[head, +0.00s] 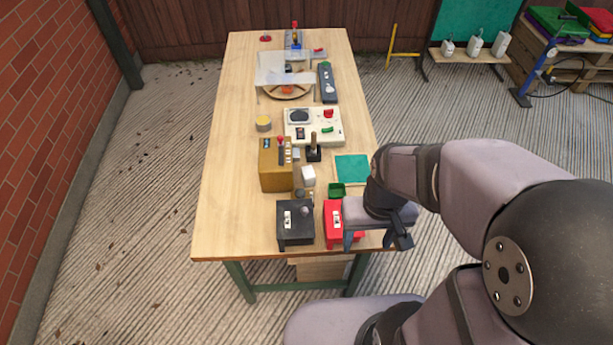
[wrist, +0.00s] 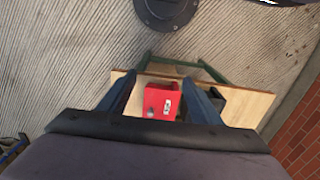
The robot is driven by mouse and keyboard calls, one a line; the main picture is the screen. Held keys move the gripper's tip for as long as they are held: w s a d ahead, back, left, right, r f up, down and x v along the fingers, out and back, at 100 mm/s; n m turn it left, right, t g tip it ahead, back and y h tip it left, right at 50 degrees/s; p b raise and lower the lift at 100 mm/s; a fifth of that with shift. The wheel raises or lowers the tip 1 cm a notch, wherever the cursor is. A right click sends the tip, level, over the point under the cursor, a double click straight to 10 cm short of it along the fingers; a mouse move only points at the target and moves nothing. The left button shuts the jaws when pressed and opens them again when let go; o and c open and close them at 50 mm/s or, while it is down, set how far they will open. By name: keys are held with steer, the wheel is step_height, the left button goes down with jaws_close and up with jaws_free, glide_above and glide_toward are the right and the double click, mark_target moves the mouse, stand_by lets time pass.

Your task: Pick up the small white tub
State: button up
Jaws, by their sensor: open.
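A small white block-like object (head: 308,176), which looks like the small white tub, stands on the wooden table (head: 230,180) right of a tan box. It is not visible in the wrist view. My gripper (head: 374,240) is open and empty at the table's near right corner, over or beside a red box (head: 332,222). It is nearer the front edge and to the right of the white object, clearly apart from it. In the wrist view my gripper (wrist: 160,78) has its fingers spread, with the red box (wrist: 160,104) showing between them.
A black box (head: 295,224), the tan box (head: 276,170), a green tray (head: 337,189) and a black joystick (head: 314,150) surround the white object. A teal mat (head: 352,168) lies to its right. A cream panel (head: 314,126) sits behind. The table's left strip is mostly clear.

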steer(key=c, duration=0.8)
steer(key=shift+r, duration=0.1)
